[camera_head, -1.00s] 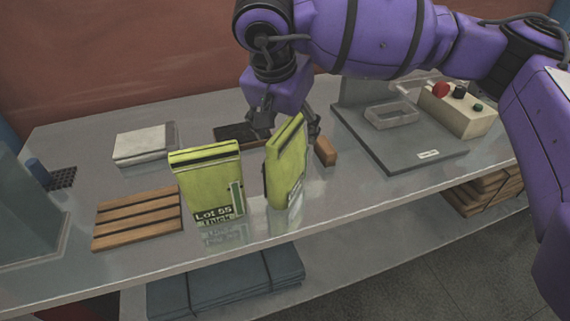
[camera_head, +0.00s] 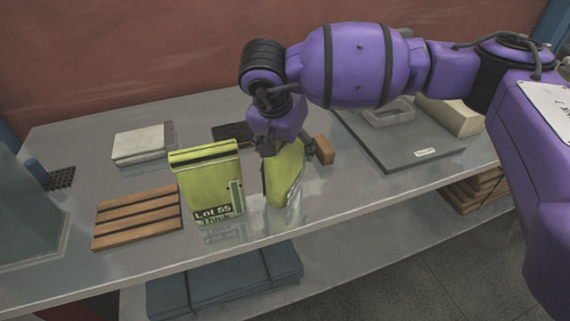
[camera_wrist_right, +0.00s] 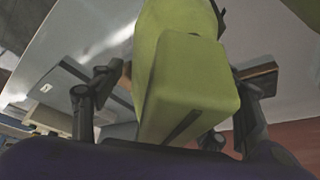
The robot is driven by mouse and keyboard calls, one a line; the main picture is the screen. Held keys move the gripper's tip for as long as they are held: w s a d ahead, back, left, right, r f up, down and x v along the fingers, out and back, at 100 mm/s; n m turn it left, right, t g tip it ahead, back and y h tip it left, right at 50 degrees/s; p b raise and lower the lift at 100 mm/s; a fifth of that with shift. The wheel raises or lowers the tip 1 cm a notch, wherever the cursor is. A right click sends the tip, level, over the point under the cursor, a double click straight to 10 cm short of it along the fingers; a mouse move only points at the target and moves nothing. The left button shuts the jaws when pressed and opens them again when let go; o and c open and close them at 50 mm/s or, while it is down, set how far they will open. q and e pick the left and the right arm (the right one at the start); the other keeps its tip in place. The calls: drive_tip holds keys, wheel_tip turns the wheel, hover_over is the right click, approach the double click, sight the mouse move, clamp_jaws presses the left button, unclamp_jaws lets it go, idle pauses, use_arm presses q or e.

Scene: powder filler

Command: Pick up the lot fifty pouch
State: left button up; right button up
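Two yellow-green pouches stand upright on the grey bench. The left pouch (camera_head: 207,187) faces me and its label reads "Lot 55 Thick". The right pouch (camera_head: 286,188) is turned nearly edge-on, and I cannot read its label. My right gripper (camera_head: 291,158) is over the right pouch from behind and above, with a finger on each side. In the right wrist view, the pouch (camera_wrist_right: 188,85) lies between the spread fingers of the gripper (camera_wrist_right: 176,82), with a visible gap on the left side. My left gripper is not in view.
A slatted wooden rack (camera_head: 137,217) lies left of the left pouch. A white box (camera_head: 141,144) is behind it. A brown block (camera_head: 324,150) sits close right of my gripper. A grey plate machine (camera_head: 400,140) stands further right.

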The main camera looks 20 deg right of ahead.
drive_tip(key=c, duration=1.5)
